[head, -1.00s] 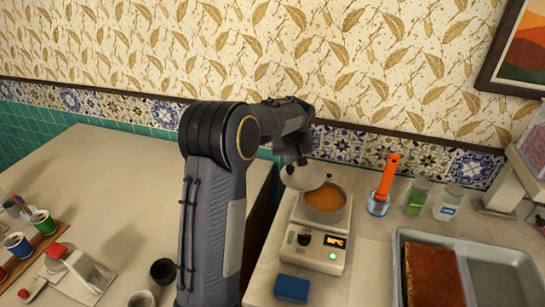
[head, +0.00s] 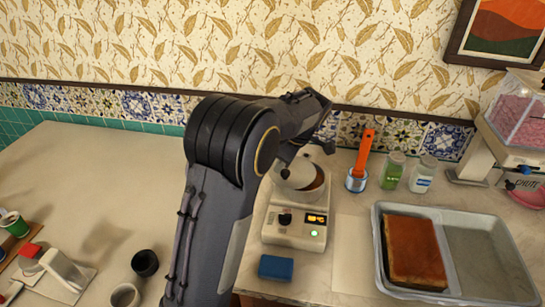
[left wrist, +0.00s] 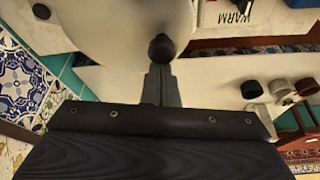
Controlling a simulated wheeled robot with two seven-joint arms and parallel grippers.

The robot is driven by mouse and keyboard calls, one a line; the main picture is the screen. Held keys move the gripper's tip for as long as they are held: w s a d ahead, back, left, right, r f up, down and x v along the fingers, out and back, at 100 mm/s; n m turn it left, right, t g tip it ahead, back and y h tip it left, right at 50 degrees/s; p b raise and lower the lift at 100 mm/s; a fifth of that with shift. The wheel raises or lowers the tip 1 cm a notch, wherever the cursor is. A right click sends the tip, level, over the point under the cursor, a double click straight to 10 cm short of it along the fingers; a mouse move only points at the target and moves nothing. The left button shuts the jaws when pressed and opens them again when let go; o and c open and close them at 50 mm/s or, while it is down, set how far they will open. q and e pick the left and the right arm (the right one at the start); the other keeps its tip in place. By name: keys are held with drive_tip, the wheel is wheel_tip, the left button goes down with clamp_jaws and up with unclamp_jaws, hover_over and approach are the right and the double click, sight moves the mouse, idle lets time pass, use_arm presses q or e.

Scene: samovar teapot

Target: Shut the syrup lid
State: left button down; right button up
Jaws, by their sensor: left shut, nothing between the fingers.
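The syrup pot (head: 318,194) sits on a cream warmer (head: 293,231) with a lit display and a green light. Its pale round lid (head: 303,177) lies over most of the pot's mouth and looks tilted; a dark gap with some brown-orange syrup shows at the right side. The lid has a dark knob (head: 285,174). My left gripper (head: 288,158) is shut and empty, at the lid's far side near the knob. In the left wrist view the lid (left wrist: 105,30) fills the top, with its knob (left wrist: 161,47) just beyond my shut fingertips (left wrist: 160,75). Whether they touch is unclear.
A blue sponge (head: 276,267) lies in front of the warmer. A metal tray (head: 485,250) holds a brown cake (head: 414,251).

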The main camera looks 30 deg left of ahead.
sight(287, 174)
use_arm(q)
drive_tip(key=d+n+g+p, duration=0.1)
drive_tip(key=d+n, duration=0.2)
drive_tip(key=shift+s+d, duration=0.1)
drive_tip(key=shift+d, duration=0.85)
